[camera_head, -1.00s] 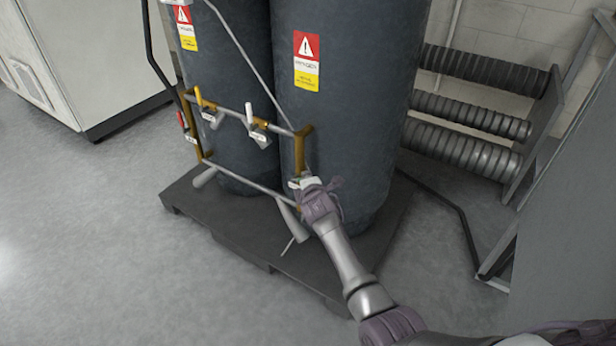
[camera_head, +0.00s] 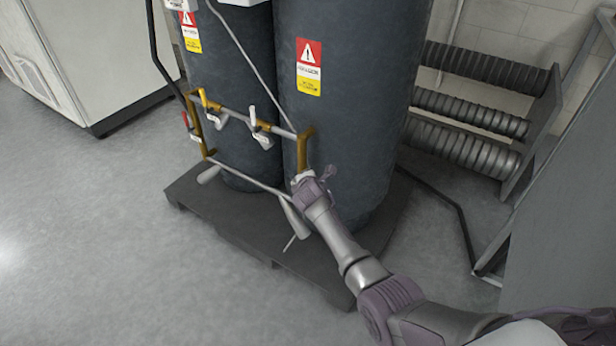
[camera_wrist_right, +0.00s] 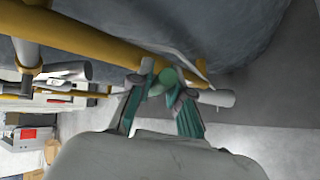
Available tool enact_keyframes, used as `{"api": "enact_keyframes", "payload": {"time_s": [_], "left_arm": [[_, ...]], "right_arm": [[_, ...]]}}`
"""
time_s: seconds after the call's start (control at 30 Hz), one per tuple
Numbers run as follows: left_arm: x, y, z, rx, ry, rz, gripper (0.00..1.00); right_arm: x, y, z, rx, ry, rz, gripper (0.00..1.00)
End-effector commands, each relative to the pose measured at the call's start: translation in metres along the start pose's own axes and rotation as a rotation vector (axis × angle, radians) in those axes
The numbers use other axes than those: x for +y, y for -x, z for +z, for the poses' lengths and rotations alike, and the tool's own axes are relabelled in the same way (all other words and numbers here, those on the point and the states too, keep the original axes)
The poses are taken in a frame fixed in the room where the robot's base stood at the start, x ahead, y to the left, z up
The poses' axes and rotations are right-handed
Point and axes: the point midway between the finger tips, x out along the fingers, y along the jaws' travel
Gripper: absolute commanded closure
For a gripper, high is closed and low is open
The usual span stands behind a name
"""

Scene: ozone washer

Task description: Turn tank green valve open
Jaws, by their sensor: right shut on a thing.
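Two tall dark grey tanks (camera_head: 345,120) stand side by side with a yellow and grey pipe frame (camera_head: 304,150) in front. My right gripper (camera_head: 306,180) is at the lower right corner of this frame and hides the valve there in the head view. In the right wrist view, the green valve handle (camera_wrist_right: 168,76) sits between the teal-lined fingers of my right gripper (camera_wrist_right: 160,90), which are shut on it. A yellow pipe (camera_wrist_right: 95,42) runs just behind the fingers. How far the handle is turned cannot be told. My left gripper is not in view.
Other valves, with red (camera_head: 186,120), yellow (camera_head: 204,98) and white (camera_head: 253,115) handles, are on the frame to the left. The tanks stand on a dark pallet (camera_head: 245,230). Ribbed hoses (camera_head: 470,115) are on a rack at right. The floor at left is clear.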

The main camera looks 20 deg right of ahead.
Motion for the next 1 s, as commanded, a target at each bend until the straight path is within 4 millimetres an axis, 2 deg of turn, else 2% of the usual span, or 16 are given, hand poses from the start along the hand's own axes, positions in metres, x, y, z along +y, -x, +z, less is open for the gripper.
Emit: {"api": "enact_keyframes", "payload": {"time_s": [0.47, 0.5, 0.67, 1.0], "left_arm": [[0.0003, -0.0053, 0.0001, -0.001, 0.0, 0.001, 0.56], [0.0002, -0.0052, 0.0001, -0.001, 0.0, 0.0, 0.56], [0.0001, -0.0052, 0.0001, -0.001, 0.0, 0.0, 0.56], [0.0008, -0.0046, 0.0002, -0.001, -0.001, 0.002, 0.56]], "right_arm": [[-0.0016, -0.0003, -0.0001, -0.002, 0.006, -0.008, 1.0], [-0.0016, -0.0003, -0.0002, -0.002, 0.006, -0.008, 0.81], [-0.0011, -0.0002, -0.0001, -0.001, 0.006, -0.007, 0.56], [0.0001, 0.0012, 0.0, -0.002, 0.005, -0.004, 0.56]]}}
